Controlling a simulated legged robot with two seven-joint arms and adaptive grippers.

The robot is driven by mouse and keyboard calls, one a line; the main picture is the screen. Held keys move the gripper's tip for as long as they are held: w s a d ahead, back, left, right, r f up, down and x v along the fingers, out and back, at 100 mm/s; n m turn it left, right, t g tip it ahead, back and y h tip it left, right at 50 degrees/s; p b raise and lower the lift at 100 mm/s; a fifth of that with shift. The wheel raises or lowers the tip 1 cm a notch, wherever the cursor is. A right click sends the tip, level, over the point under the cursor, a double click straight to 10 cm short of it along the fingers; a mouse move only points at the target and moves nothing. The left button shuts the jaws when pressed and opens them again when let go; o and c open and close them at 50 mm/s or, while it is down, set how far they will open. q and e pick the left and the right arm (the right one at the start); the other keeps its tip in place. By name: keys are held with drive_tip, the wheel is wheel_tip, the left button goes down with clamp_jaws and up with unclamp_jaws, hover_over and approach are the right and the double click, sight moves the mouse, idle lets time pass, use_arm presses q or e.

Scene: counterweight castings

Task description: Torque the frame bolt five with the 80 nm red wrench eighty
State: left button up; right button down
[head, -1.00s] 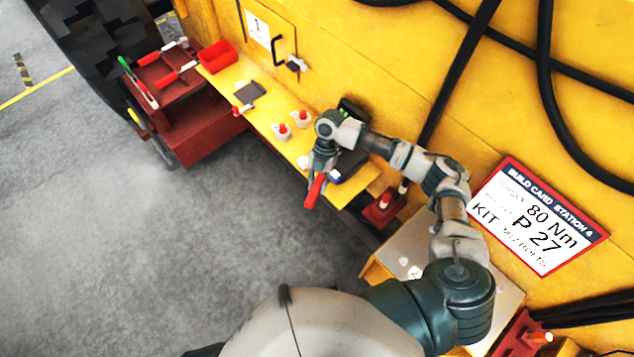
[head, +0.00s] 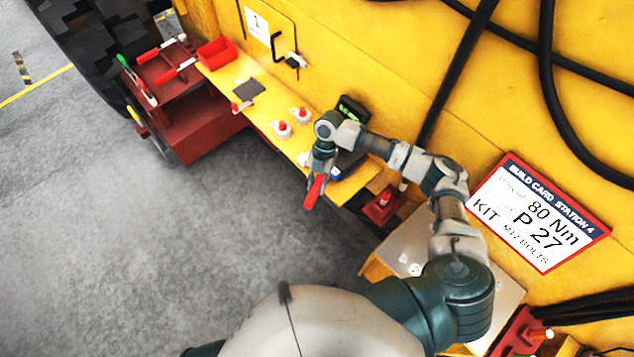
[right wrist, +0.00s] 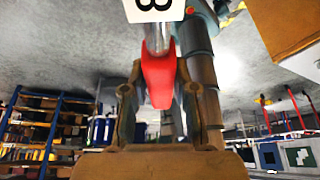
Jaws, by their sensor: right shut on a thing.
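In the head view my right gripper (head: 318,176) is over the front edge of the yellow shelf. It is shut on a red-handled wrench (head: 314,191), whose red handle points down toward the floor. In the right wrist view the red handle (right wrist: 158,78) sits between the two fingers, with a bare metal shaft above it. A white tag (right wrist: 154,10) with a black figure like an 8 is partly cut off at the top. I cannot pick out frame bolt five. My left gripper is not in view.
A build card (head: 540,213) on the yellow wall reads 80 Nm, P 27. The yellow shelf (head: 225,80) holds a red bin (head: 216,52), a grey pad (head: 249,88) and white-and-red pieces (head: 281,129). A dark red cart (head: 190,119) carries red- and green-handled tools. Grey floor left is clear.

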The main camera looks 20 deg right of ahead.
drive_tip(key=shift+w+a, duration=0.1)
drive_tip(key=shift+w, duration=0.1)
idle(0.3)
drive_tip(key=shift+w+a+r+m, duration=0.1)
drive_tip(key=shift+w+a+m, duration=0.5)
drive_tip(key=shift+w+a+p, duration=0.15)
drive_tip(key=shift+w+p, duration=0.05)
drive_tip(key=shift+p, duration=0.15)
drive_tip(key=shift+w+a+m+t+y, duration=0.3)
drive_tip(key=shift+w+a+m, duration=0.1)
drive_tip(key=shift+w+m, duration=0.15)
drive_tip(key=shift+a, duration=0.1)
idle(0.6)
drive_tip(key=shift+w+a+m+t, duration=0.3)
drive_tip(key=shift+w+a+m, duration=0.15)
drive_tip(key=shift+w+m, duration=0.3)
drive_tip(key=shift+w+a, duration=0.1)
drive_tip(key=shift+w, duration=0.15)
